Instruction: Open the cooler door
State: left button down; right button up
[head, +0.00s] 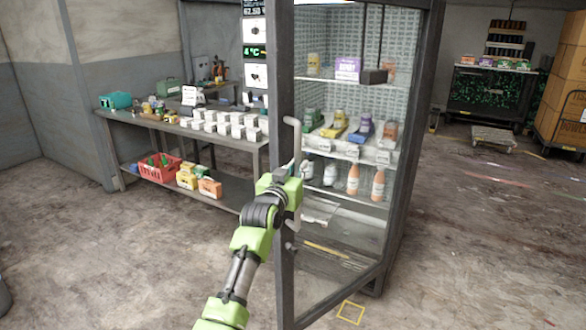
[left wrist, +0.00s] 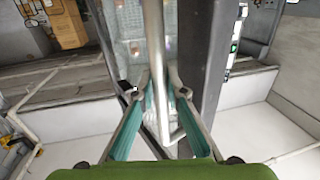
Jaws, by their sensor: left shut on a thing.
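The cooler door (head: 283,80) is a glass panel in a dark grey frame. It stands partly open, its left edge swung out toward me and its right edge at the cooler body (head: 408,130). A pale vertical bar handle (head: 292,122) is on its left side. My green left gripper (head: 294,188) is at the handle's middle. In the left wrist view, the two fingers of the gripper (left wrist: 160,98) are around the handle bar (left wrist: 153,40), shut on it. The fingertips are partly hidden in the head view. My right gripper is in neither view.
Inside the cooler are shelves with bottles (head: 353,180) and packs. A yellow floor square (head: 351,313) lies near the door's bottom. The floor on the right is mostly clear.

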pick_arm(q)
jog(key=c, duration=2)
grip_release()
jog(key=shift+d+r, duration=0.15)
jog(key=shift+r, duration=0.2)
jog(key=shift+s+f, duration=0.35)
jog(key=shift+s, duration=0.35)
jog(key=v, duration=1)
jog(key=shift+s+r, duration=0.15)
jog(key=shift+s, duration=0.1)
